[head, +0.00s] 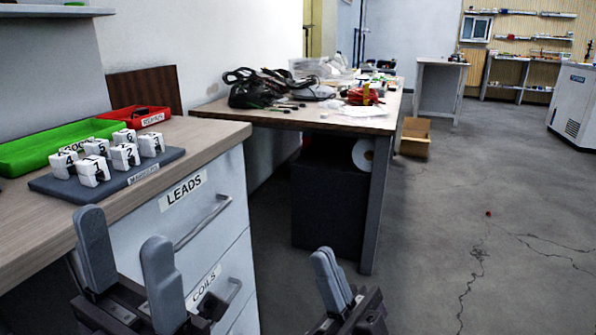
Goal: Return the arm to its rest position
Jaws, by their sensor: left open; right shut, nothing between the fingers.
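My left gripper (128,268) is at the bottom left, in front of the drawer cabinet. Its two grey fingers stand well apart with nothing between them. My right gripper (333,282) is at the bottom centre, over the floor to the right of the cabinet. Its fingers are together and hold nothing. Both point upward in the picture and are apart from each other. The rest of both arms is mostly out of view.
The cabinet has drawers labelled LEADS (183,188) and COILS (205,285). On its top are a dark mat (60,187) with several numbered white blocks, a green tray (30,157) and a red tray (155,112). A cluttered table (300,117) stands behind. The floor at right is mostly clear.

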